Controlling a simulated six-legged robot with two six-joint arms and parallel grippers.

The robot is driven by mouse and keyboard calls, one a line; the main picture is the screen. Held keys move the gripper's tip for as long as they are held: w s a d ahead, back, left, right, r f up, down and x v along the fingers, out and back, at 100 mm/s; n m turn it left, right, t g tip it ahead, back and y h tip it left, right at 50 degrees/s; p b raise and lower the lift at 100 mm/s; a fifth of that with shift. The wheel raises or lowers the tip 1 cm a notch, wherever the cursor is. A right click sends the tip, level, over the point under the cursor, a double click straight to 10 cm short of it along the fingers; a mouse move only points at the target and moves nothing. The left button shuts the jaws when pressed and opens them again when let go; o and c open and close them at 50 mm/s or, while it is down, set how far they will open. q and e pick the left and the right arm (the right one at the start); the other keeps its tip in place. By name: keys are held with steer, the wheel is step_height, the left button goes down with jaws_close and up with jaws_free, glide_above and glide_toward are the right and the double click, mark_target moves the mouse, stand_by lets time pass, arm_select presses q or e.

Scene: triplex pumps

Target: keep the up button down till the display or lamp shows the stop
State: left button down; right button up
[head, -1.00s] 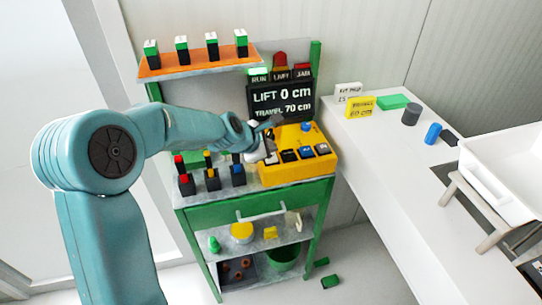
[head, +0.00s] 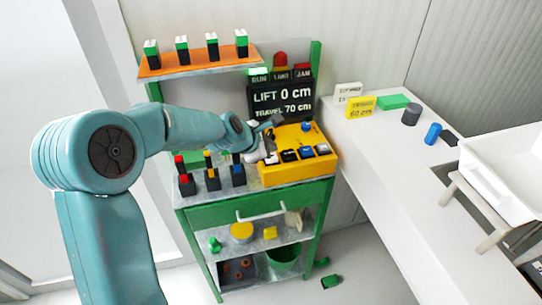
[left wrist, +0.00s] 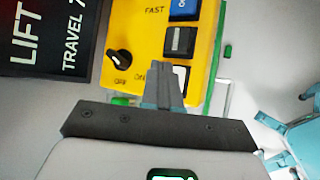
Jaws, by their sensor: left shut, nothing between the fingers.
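The yellow control box (head: 290,172) stands on the green bench, with black, blue and white buttons on it. The display (head: 281,102) behind it reads LIFT 0 cm and TRAVEL 70 cm. Of the lamps above, the green RUN lamp (head: 258,74) looks lit; the red lamp (head: 280,59) looks dark. My left gripper (head: 271,146) is shut and empty at the box's left end. In the left wrist view its fingertips (left wrist: 171,68) partly cover a white button (left wrist: 182,76), beside a black button (left wrist: 180,42) and an OFF/ON knob (left wrist: 119,58). I cannot tell whether they touch. No up label is readable.
Several small joystick-like switches (head: 211,178) stand on the bench left of the box. An orange shelf (head: 200,63) with green-topped blocks hangs above. A white counter (head: 390,150) with small blocks and a white tray (head: 500,180) lies to the right.

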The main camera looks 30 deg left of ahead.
arm_select(q)
steer(key=shift+f, duration=0.1)
steer(key=shift+f+b, duration=0.3)
steer(key=shift+f, duration=0.05)
steer(key=shift+f+b, duration=0.5)
steer(key=shift+f, duration=0.05)
stand_by(0.6)
stand_by(5.9)
steer(key=shift+r+p, duration=1)
steer(key=shift+p, duration=0.1)
